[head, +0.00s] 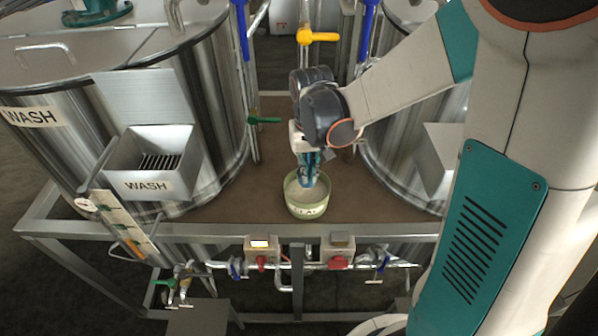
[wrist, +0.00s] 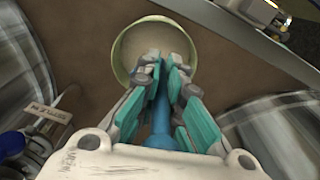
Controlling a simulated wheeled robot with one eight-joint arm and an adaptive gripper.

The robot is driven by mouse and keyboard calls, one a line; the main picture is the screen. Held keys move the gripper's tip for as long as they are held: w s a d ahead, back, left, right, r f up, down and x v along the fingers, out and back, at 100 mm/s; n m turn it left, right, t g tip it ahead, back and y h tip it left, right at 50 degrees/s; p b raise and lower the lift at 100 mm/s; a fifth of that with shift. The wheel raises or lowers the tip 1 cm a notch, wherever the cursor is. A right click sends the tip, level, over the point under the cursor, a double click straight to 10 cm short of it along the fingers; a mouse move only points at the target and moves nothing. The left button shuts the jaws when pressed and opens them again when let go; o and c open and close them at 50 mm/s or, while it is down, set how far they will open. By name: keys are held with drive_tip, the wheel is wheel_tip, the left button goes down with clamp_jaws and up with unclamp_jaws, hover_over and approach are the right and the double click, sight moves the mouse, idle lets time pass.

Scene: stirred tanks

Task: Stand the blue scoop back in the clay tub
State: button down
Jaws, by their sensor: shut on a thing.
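The clay tub (head: 307,209) is a round, pale green tub with lettering on its front, standing on the brown deck between the two steel tanks. It also shows in the wrist view (wrist: 116,58), with a pale, grainy surface inside. My gripper (head: 307,183) is above the tub, pointing down. In the wrist view my gripper (wrist: 161,62) has its teal-and-grey fingers closed around the blue scoop (wrist: 161,118), whose blue shaft runs between them. The fingertips overlap the tub's near side in that view. The scoop's lower end is hidden, so I cannot tell whether it touches the clay.
A steel tank with a WASH label (head: 30,117) and a WASH chute (head: 148,186) stands at left. Another steel tank (head: 385,170) stands at right. A metal rail (head: 330,229) edges the deck in front, with valves and switch boxes below. Bare deck (head: 240,200) lies left of the tub.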

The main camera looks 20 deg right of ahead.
sight(308, 185)
drive_tip(key=shift+f+b, duration=0.4)
drive_tip(key=shift+f, duration=3.85)
drive_tip(key=shift+f, duration=0.2)
drive_tip(key=c, duration=2)
unclamp_jaws()
drive_tip(key=shift+r, duration=0.15)
